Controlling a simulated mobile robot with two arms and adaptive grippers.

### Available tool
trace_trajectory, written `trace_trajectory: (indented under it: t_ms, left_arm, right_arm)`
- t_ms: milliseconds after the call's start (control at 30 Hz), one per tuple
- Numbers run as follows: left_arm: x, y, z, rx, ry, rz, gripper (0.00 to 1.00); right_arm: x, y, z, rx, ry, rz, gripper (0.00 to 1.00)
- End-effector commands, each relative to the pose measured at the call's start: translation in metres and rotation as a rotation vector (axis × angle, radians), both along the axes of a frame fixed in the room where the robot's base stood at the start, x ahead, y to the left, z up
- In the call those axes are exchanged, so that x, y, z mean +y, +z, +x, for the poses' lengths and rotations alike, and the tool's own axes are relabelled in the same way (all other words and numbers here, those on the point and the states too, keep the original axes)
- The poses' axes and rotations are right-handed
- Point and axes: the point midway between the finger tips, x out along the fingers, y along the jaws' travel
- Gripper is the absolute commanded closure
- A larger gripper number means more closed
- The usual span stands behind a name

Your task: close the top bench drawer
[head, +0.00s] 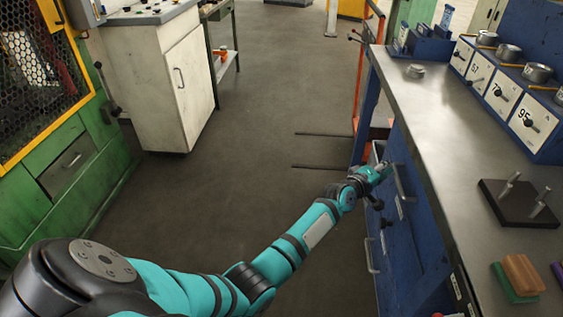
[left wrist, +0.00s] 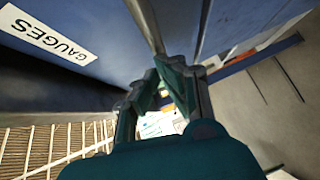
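The blue bench (head: 425,250) stands at the right in the head view, with several drawers and metal bar handles on its front. My left gripper (head: 384,170) reaches its upper drawer front from the left. In the left wrist view a blue drawer front carries a label reading GAUGES (left wrist: 48,38). A metal bar handle (left wrist: 145,22) runs down to my left fingertips (left wrist: 168,68), which are drawn together at it and seem shut on it. My gripper partly hides the top drawer, so how far it stands out is unclear. My right gripper is not in view.
The bench top holds a dark plate with metal pegs (head: 518,203), a brown and green block (head: 520,277) and numbered boxes (head: 503,94). A white cabinet (head: 165,85) and green machine (head: 65,170) stand at left. The floor between (head: 250,130) is largely clear.

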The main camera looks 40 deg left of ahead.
Motion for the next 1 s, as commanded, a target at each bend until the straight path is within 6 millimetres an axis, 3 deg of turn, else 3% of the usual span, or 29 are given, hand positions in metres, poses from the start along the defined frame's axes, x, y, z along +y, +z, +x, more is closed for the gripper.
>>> trace_trajectory:
  t_ms: [233,367,800,1000]
  left_arm:
    - [-0.005,0.004,-0.002,-0.006,-0.008,-0.006,1.00]
    - [-0.003,0.004,-0.014,-0.004,-0.008,-0.007,1.00]
    - [0.020,0.013,-0.092,-0.001,0.000,-0.002,1.00]
    - [0.026,0.017,-0.113,-0.001,0.002,-0.002,1.00]
  right_arm:
    - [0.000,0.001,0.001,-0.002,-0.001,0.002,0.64]
    - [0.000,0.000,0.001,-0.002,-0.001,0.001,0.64]
    - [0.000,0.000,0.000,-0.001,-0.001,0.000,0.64]
    - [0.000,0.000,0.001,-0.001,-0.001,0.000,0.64]
